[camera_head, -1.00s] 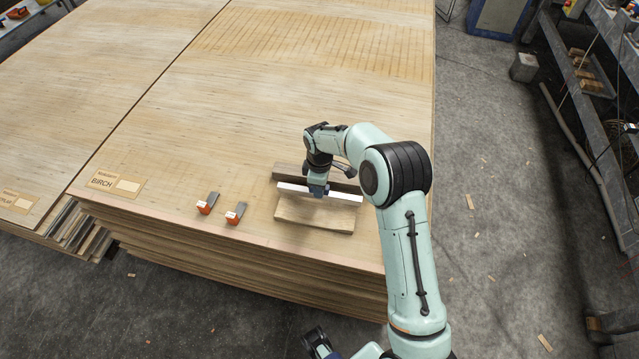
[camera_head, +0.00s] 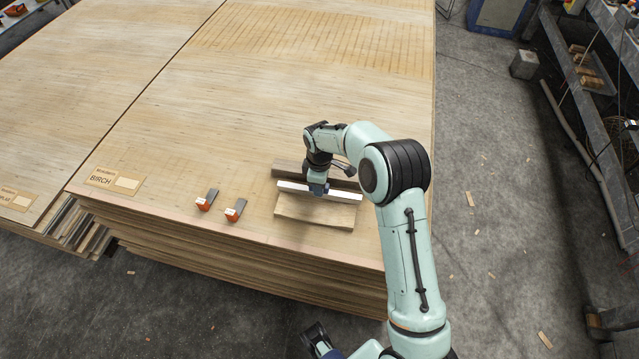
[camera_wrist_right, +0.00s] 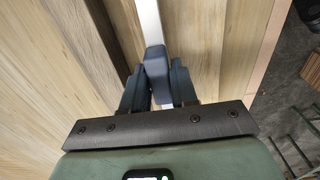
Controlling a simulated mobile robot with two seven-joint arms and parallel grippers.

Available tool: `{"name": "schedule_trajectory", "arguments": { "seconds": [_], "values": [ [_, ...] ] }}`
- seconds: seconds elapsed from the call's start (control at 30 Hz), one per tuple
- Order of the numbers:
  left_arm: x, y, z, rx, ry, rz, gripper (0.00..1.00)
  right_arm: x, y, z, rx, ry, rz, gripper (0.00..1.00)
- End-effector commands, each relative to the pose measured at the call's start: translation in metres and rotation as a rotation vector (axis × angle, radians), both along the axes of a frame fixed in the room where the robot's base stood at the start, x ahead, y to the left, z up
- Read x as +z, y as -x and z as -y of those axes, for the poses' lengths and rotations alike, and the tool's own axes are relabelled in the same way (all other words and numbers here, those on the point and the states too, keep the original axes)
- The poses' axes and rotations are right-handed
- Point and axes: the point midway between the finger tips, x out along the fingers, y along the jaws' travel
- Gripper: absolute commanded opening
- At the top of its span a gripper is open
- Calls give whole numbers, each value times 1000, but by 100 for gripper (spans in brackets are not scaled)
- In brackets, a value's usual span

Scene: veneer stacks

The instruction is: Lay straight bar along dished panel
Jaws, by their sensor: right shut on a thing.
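A straight pale metal bar (camera_head: 343,195) runs roughly left to right in the head view. My right gripper (camera_head: 318,190) is shut on it near its middle; the bar also shows in the wrist view (camera_wrist_right: 147,18). The dished panel (camera_head: 315,212), a light wooden board, lies on the big plywood stack just under and in front of the bar. The bar lies over its back part; I cannot tell whether they touch. A dark piece at the bottom edge, apparently my left gripper (camera_head: 316,338), is cut off and its jaws are unclear.
A darker wooden block (camera_head: 288,167) lies just behind the bar. Two orange-and-grey tools (camera_head: 207,200) (camera_head: 235,210) lie left of the panel, near a BIRCH label (camera_head: 115,181). The plywood stack (camera_head: 250,110) is clear farther back. Its front edge is close.

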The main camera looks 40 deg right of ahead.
Motion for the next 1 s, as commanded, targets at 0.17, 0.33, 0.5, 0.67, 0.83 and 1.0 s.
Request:
{"name": "schedule_trajectory", "arguments": {
  "seconds": [0.17,0.33,0.5,0.67,0.83,1.0],
  "values": [
    [0,0,0,0,0,0,0,0,0,0,0,0,1,58],
    [0,0,0,0,0,0,0,0,0,0,0,0,0,58],
    [1,-3,0,2,-1,8,0,4,0,0,0,0,1,58],
    [4,-2,0,0,0,4,0,32,-1,0,0,1,6,58],
    [7,0,0,0,0,-1,0,72,-1,0,0,0,6,58],
    [10,1,0,-2,2,-7,0,107,-1,0,1,0,6,58]
  ]
}}
